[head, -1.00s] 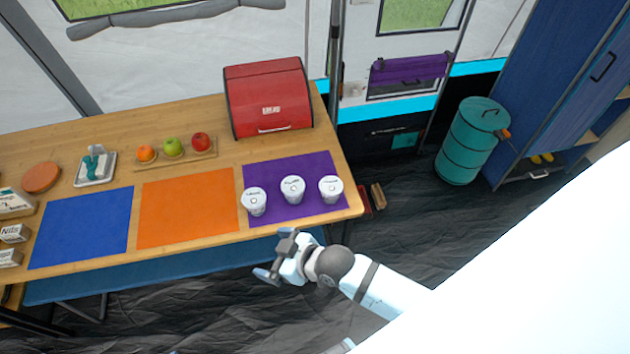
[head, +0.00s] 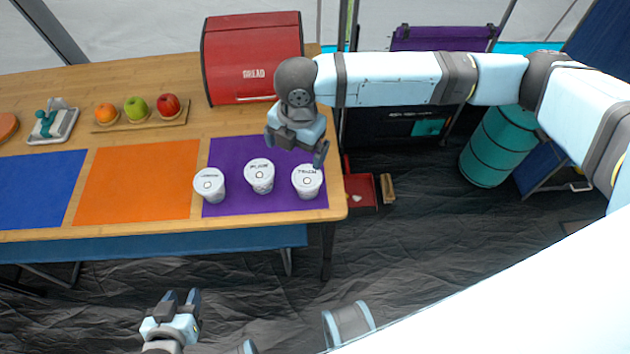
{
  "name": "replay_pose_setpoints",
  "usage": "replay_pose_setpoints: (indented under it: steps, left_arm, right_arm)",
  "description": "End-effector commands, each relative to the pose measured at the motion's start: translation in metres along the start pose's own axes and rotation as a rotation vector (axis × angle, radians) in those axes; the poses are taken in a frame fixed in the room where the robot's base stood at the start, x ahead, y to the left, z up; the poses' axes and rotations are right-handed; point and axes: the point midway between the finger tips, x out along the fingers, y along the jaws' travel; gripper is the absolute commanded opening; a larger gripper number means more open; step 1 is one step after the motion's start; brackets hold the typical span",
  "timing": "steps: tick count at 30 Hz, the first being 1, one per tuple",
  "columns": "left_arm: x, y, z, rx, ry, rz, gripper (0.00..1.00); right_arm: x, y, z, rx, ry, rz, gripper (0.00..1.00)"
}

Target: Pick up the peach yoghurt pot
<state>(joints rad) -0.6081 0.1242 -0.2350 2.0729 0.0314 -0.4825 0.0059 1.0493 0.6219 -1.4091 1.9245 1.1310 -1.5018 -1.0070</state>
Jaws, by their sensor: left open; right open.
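Three white lidded yoghurt pots stand upright in a row on the purple mat (head: 228,150). The right pot (head: 307,183) has lid lettering that looks like "PEACH". The middle pot (head: 260,177) seems to read "PLAIN". The left pot's (head: 210,186) lettering is too small to read surely. My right gripper (head: 296,148) is open and empty, its fingers pointing down above the back of the mat, just behind the middle and right pots. One fingertip appears close to the right pot's lid; I cannot tell the gap. My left gripper (head: 181,299) is open and empty, low in front of the table.
A red bread bin (head: 240,60) stands behind the purple mat. An orange mat (head: 140,185) and a blue mat (head: 38,190) lie bare to the left. A fruit board (head: 180,120) sits behind them. The table's right edge is close to the right pot.

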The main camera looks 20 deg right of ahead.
Motion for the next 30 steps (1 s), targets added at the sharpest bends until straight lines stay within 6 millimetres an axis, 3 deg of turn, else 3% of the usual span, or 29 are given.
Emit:
replay_pose_setpoints:
  steps: [5,16,26,30]
  left_arm:
    - [0.004,0.000,0.005,-0.001,0.001,0.002,0.43]
    - [0.008,0.001,0.009,0.004,0.004,0.004,0.43]
    - [0.008,0.002,0.008,0.006,0.011,0.005,0.43]
    - [0.009,0.002,0.010,0.008,0.014,0.004,0.43]
  right_arm:
    - [0.000,-0.008,0.017,-0.036,-0.041,-0.058,0.99]
    - [0.066,-0.013,0.020,-0.036,-0.042,-0.062,0.99]
    - [0.089,-0.014,0.021,-0.037,-0.041,-0.060,0.99]
    - [0.109,-0.015,0.023,-0.036,-0.042,-0.060,0.99]
